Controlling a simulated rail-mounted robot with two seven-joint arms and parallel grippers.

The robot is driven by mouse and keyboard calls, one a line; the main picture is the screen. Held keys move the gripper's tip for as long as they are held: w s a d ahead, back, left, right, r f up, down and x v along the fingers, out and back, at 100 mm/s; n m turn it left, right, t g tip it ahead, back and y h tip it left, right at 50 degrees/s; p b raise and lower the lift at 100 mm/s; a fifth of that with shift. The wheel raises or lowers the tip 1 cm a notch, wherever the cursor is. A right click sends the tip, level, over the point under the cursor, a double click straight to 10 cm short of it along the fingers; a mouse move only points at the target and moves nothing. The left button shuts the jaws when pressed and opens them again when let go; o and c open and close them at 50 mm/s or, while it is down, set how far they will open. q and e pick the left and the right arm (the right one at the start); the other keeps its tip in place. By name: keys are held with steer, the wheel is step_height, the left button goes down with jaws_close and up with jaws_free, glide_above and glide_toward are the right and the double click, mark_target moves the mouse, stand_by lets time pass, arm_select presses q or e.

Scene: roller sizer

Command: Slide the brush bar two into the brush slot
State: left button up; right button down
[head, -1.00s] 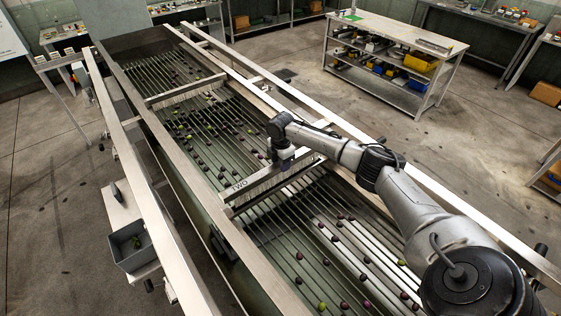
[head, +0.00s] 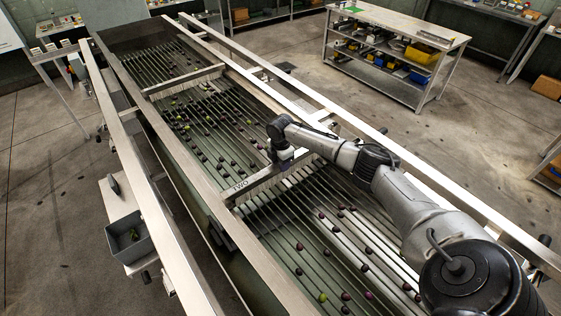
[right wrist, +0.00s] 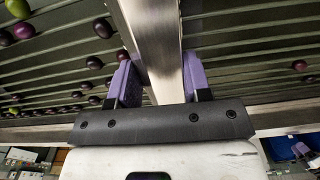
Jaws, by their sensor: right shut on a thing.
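Brush bar two (head: 252,183) is a long metal bar marked "TWO" at its left end. It lies across the roller bed, with its left end at the left side wall. My right gripper (head: 284,160) is over the bar in the head view. In the right wrist view the bar (right wrist: 158,40) runs between the two purple fingers of my right gripper (right wrist: 160,82), which is shut on it. The brush slot cannot be made out clearly; the bar's ends and my arm cover that area. My left gripper is not in view.
Long metal rails (head: 225,237) flank the roller bed. Another crossbar (head: 184,80) spans it farther back. Several dark and green olives lie on the rollers. A shelf table (head: 395,50) stands at the back right.

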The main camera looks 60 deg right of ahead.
steer(key=shift+r+p, duration=0.1)
steer(key=shift+p, duration=0.6)
stand_by(1.7)
steer(key=shift+f+b, duration=0.9)
steer(key=shift+f, duration=0.45)
steer(key=shift+c, duration=2.4)
jaws_free()
step_height(320, 180, up, 12)
steer(key=shift+r, duration=0.9)
